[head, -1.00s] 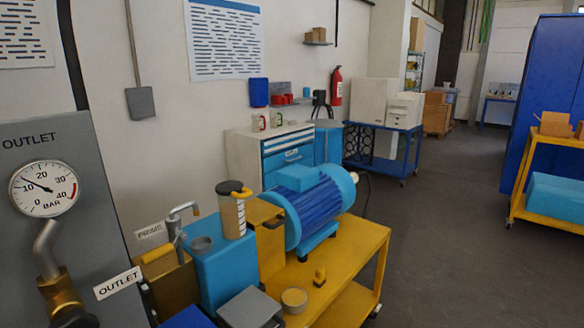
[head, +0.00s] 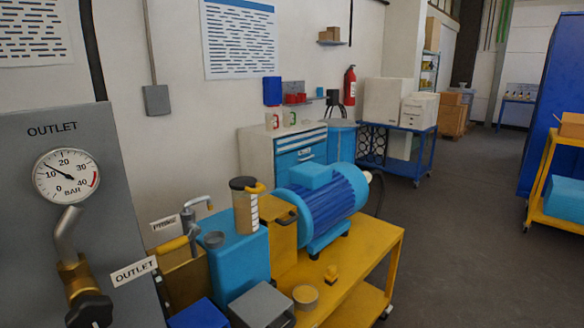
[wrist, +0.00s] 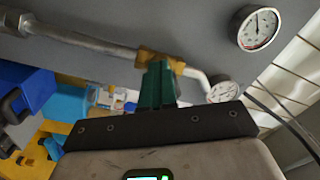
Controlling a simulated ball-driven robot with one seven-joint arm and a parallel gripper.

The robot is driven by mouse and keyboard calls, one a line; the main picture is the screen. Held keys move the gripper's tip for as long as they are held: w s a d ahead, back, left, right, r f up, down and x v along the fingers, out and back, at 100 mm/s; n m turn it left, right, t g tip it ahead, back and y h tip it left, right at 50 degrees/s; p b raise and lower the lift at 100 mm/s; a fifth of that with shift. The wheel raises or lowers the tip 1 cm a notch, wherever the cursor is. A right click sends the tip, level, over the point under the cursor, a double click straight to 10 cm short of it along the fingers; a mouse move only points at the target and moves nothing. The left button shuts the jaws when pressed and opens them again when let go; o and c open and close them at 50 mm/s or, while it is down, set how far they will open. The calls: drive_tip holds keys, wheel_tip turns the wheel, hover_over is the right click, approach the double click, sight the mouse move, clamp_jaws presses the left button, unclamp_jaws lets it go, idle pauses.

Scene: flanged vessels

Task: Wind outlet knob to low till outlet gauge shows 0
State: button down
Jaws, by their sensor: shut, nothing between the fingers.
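The outlet gauge (head: 66,176) is a round white dial on the grey panel at the left of the head view. Its black needle points up and left, a little past 10 bar. The black outlet knob (head: 89,311) sits below it on a brass valve body (head: 75,279) and is partly cut off by the bottom edge. My gripper (wrist: 157,82) shows only in the wrist view; its dark green fingers are shut and empty. They stand in front of a brass fitting (wrist: 172,61) and hide part of it. I cannot tell whether they touch it.
The wrist view has two gauges, one at upper right (wrist: 259,28) and one lower (wrist: 222,91); their labels are unreadable. A metal pipe (wrist: 80,37) runs to the fitting. A yellow cart (head: 376,251) with a blue motor (head: 325,200) stands right of the panel. Floor beyond is open.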

drive_tip(key=shift+w+a+f+b, duration=0.1)
drive_tip(key=shift+w+f+b, duration=0.1)
drive_tip(key=shift+f, duration=0.3)
drive_tip(key=shift+w+a+f+b, duration=0.1)
drive_tip(key=shift+f+b, duration=0.05)
drive_tip(key=shift+f, duration=0.35)
drive_tip(key=p+v, duration=0.1)
drive_tip(key=v, duration=0.4)
drive_tip(key=shift+d, duration=0.45)
drive_tip(key=w+a+r+p, duration=0.2)
drive_tip(key=a+r+p, duration=0.1)
drive_tip(key=a+p, duration=0.2)
drive_tip(key=shift+w+r+p, duration=0.4)
drive_tip(key=shift+p, duration=0.15)
